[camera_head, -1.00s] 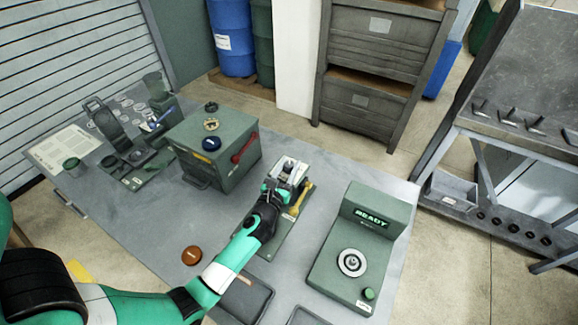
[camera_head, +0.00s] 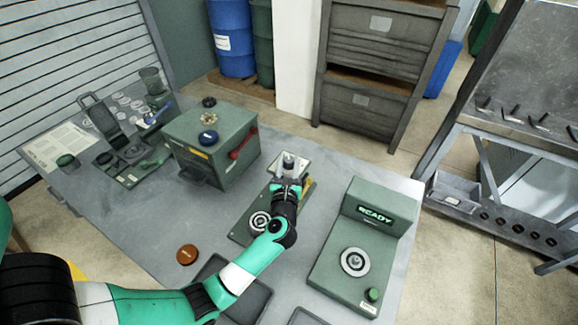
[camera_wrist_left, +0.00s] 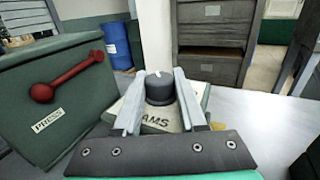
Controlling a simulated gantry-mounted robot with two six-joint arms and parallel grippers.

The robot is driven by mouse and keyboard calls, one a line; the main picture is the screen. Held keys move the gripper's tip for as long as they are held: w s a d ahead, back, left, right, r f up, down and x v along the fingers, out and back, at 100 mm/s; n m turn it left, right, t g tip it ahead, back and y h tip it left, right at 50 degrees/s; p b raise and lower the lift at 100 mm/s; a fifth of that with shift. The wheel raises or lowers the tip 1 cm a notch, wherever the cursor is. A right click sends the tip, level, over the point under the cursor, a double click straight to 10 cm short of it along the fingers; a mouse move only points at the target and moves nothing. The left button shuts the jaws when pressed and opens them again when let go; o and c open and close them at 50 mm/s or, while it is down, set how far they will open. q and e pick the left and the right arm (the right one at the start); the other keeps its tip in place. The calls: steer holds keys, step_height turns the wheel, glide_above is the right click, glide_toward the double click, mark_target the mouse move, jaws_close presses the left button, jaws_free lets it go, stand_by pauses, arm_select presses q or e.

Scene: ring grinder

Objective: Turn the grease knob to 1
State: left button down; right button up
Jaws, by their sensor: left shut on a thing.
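The dark grease knob (camera_wrist_left: 160,88) has a white mark on its top, pointing roughly away from me in the left wrist view. It stands on a pale plate (camera_wrist_left: 130,104) whose lettering is partly hidden; "AMS" shows. My left gripper (camera_wrist_left: 159,100) is shut on the knob, one finger on each side. In the head view the left gripper (camera_head: 287,182) reaches over the green base plate, with the knob (camera_head: 288,160) at its tip. The numbers around the knob cannot be read. My right gripper is not in view.
A green press box (camera_head: 215,150) with a red handle (camera_head: 243,143) stands to the left. A green unit (camera_head: 365,240) reading READY stands to the right. A brown disc (camera_head: 187,254) and dark trays (camera_head: 245,295) lie nearer. A round dial (camera_head: 260,222) sits beside my arm.

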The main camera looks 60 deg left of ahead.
arm_select(q)
steer(key=n+g+b, duration=0.1)
steer(key=n+g+y+b, duration=0.1)
steer(key=g+b, duration=0.1)
steer(key=n+g+y+b, duration=0.1)
steer(key=g, duration=0.1)
steer(key=shift+f+n, duration=0.25)
steer(key=shift+n, duration=0.05)
steer(key=shift+r+n+g+b, duration=0.2)
steer(key=shift+n+g+b, duration=0.5)
steer(key=shift+g+b, duration=0.45)
steer(key=shift+c, duration=2.4)
jaws_free()
steer(key=shift+d, duration=0.1)
steer(key=s+d+p, duration=0.1)
steer(key=d, duration=1)
steer(key=shift+d, duration=0.2)
